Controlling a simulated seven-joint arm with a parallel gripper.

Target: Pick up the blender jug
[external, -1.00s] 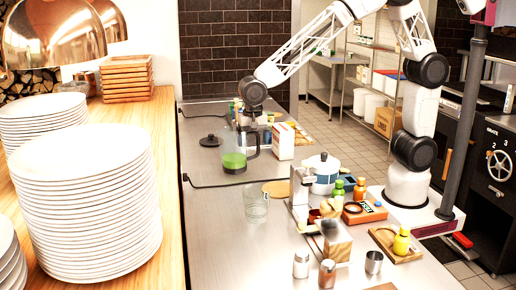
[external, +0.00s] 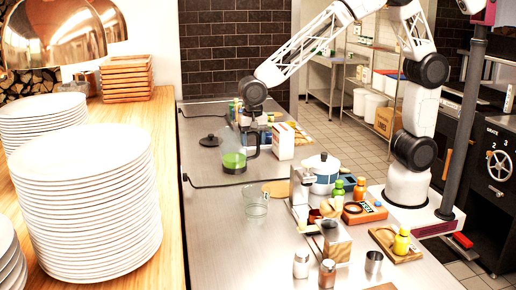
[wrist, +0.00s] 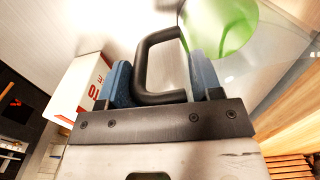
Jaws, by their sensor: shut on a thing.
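The blender jug (external: 234,160) is a clear jug with green contents and a black handle. It is on or just above the steel counter in the external view; I cannot tell which. In the wrist view its black handle (wrist: 143,70) lies between the blue finger pads, and its green contents (wrist: 222,22) show at the top right. My gripper (wrist: 160,82) is shut on the handle. In the external view my gripper (external: 252,122) is at the right side of the jug, and its fingers are hard to make out.
A black lid (external: 211,140) lies left of the jug. A white and red carton (external: 283,141) stands close on the right, also in the wrist view (wrist: 80,88). An empty glass (external: 256,201) stands in front. A pot (external: 323,173) and bottles stand further right.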

